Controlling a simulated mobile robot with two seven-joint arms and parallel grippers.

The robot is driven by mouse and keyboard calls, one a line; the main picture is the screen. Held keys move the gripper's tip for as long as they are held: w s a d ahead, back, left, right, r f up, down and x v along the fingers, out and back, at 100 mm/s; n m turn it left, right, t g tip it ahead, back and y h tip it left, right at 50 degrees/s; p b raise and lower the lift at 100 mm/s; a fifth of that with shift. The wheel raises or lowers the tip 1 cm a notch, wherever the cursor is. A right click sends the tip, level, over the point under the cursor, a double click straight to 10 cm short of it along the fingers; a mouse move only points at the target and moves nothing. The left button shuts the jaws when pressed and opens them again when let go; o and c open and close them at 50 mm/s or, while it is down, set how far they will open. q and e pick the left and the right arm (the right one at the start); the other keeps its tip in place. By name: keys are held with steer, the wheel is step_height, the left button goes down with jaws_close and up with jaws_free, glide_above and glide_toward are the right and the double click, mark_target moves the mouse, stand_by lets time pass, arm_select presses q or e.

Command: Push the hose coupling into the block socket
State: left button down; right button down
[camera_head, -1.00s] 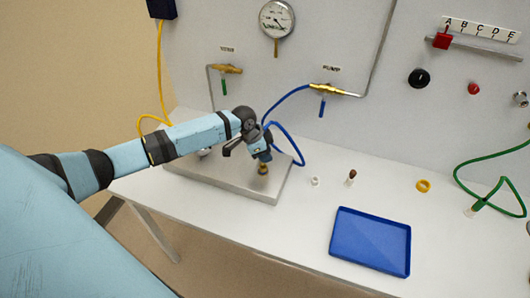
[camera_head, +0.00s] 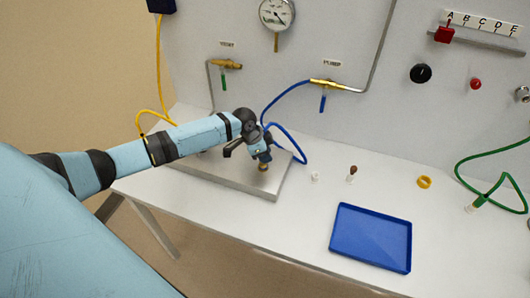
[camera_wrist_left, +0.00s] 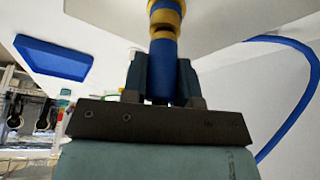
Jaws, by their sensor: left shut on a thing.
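My left gripper (camera_head: 263,155) is over the right part of the grey metal block (camera_head: 232,182), shut on the blue hose coupling. In the left wrist view, the blue coupling body (camera_wrist_left: 162,72) stands between the two fingers (camera_wrist_left: 162,85). A brass and blue banded end (camera_wrist_left: 165,18) shows past the fingertips. In the head view, a brass piece (camera_head: 263,166) shows just below the gripper at the block's top. The socket opening is hidden, so I cannot tell how deep the coupling sits. My right gripper is not in view.
The blue hose (camera_head: 288,131) loops from the PUMP valve (camera_head: 327,83) on the wall panel to the gripper. A blue tray (camera_head: 371,238), small parts and a yellow ring (camera_head: 424,182) lie to the right. The white table (camera_head: 300,225) is clear before the tray.

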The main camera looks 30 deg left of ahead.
arm_select(q)
steer(key=shift+f, duration=0.35)
steer(key=c, duration=0.8)
jaws_free()
steer(key=b+v, duration=0.2)
steer(key=v, duration=1.1)
steer(key=shift+s+r, duration=0.2)
steer(key=shift+r, duration=0.1)
